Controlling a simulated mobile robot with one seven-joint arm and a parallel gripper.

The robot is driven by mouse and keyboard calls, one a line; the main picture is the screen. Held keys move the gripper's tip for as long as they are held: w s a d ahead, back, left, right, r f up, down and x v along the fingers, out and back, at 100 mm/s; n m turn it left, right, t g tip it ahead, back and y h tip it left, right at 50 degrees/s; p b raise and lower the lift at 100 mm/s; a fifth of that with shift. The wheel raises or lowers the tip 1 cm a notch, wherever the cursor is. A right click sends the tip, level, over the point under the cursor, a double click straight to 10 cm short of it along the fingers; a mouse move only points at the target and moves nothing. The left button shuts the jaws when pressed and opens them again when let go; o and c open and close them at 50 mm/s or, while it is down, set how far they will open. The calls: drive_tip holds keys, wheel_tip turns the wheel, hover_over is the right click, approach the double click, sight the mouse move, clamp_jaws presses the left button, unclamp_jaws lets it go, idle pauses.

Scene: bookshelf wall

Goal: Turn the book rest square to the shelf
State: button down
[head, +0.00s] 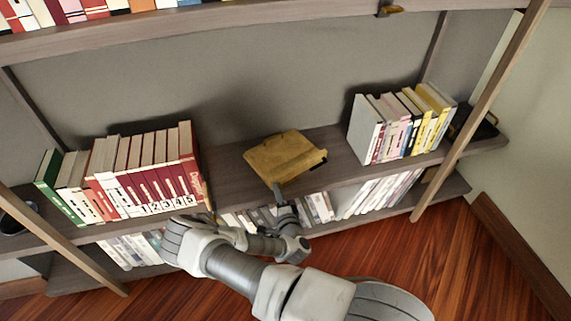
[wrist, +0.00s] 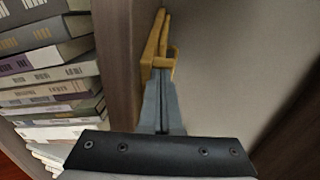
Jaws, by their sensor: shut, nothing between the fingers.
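The book rest (head: 284,157), a yellow-brown wooden stand, sits on the bare middle stretch of the shelf between two groups of books. In the head view its front edge slants more steeply than the shelf's front edge, so it looks turned askew. In the wrist view the book rest (wrist: 153,48) shows edge-on, with a small hooked lip at its near end. My gripper (head: 277,187) is shut and empty at the rest's front left corner. In the wrist view my gripper (wrist: 160,75) has its fingertips right by the lip; I cannot tell whether they touch.
Red and white numbered books (head: 150,170) stand to the left on the shelf (head: 225,160). A grey book (head: 366,130) and several yellow ones stand to the right. More books (wrist: 50,75) fill the shelf below. Slanted wooden posts (head: 480,110) flank the front.

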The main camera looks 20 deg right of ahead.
drive_tip(key=shift+w, duration=0.25)
idle(0.3)
drive_tip(key=shift+s+p, duration=0.9)
drive_tip(key=shift+s, duration=1.15)
